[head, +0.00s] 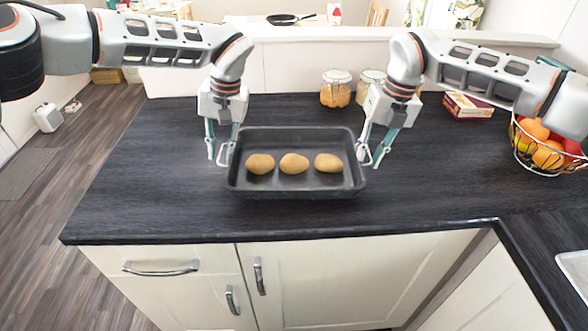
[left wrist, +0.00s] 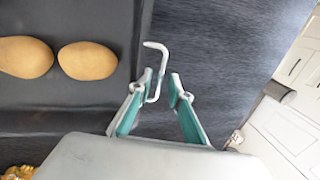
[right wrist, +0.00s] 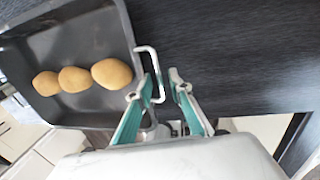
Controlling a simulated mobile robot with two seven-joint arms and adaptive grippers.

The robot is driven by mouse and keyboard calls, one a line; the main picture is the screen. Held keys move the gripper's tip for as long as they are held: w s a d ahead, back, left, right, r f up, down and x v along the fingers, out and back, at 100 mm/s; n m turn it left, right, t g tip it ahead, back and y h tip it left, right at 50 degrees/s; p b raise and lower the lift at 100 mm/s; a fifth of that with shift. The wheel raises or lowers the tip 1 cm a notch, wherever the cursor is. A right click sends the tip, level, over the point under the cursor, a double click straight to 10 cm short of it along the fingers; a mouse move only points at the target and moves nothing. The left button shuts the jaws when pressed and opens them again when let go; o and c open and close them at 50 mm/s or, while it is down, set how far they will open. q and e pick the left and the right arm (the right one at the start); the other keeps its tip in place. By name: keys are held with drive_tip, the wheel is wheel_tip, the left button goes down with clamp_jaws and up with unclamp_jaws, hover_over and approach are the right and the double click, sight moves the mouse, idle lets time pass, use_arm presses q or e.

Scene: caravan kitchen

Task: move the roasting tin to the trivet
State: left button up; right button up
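The black roasting tin (head: 294,192) sits on the dark worktop with three potatoes inside and a wire handle at each end. My left gripper (head: 219,157) is at its left end. In the left wrist view the open fingers (left wrist: 163,77) stand either side of the left handle (left wrist: 163,62), with a gap between them. My right gripper (head: 373,158) is at the right end. In the right wrist view its open fingers (right wrist: 162,76) straddle the right handle (right wrist: 156,62). I cannot make out a trivet in any view.
Two glass jars (head: 336,90) stand behind the tin, one partly hidden by my right arm. A small red box (head: 467,106) and a wire fruit basket (head: 548,152) are at the right. The worktop (head: 140,180) is clear left of the tin; its front edge is close.

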use_arm(q)
drive_tip(key=shift+d, duration=0.1)
drive_tip(key=v, duration=0.8)
use_arm(e)
wheel_tip(320, 180, up, 12)
drive_tip(key=d, duration=0.2)
drive_tip(key=shift+f, duration=0.1)
idle(0.5)
